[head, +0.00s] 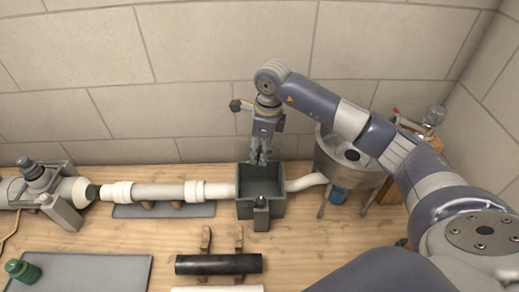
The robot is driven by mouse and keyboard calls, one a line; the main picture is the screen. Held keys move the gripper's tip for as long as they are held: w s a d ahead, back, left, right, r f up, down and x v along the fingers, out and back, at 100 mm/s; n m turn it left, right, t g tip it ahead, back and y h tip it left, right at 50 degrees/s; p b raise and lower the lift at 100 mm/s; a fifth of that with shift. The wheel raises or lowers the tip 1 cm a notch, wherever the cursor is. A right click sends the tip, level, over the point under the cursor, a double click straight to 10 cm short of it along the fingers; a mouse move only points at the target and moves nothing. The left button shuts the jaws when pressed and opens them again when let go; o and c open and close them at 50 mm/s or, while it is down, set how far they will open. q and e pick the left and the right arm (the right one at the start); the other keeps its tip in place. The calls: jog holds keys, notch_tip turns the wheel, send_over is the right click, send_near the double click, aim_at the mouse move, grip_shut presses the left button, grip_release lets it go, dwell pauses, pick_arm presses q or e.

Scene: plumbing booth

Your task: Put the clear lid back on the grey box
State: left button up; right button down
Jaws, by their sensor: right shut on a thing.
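The grey box (244,209) stands on the wooden bench in the middle, its top open and its dark inside visible. White pipes meet it on the left and right. A dark upright part (261,203) is at its front wall. My right gripper (262,160) points down over the box's back edge. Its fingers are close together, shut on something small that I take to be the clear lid. The lid's see-through outline cannot be made out, so I cannot tell its tilt or whether it touches the box. My left gripper is not in view.
A metal basin (333,165) on legs stands right of the box. A white pipe (160,192) with collars runs left to a grey valve (40,180). A black pipe (219,264) lies on supports in front. A grey mat (95,272) and a green part (22,270) are front left.

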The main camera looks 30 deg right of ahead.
jog(key=shift+f+b, duration=0.95)
jog(key=shift+f, duration=1)
jog(key=shift+f+b, duration=1.6)
jog(key=shift+f, duration=0.15)
jog(key=shift+f+b, duration=0.45)
jog(key=shift+b, duration=0.05)
jog(key=c, duration=1.2)
grip_release()
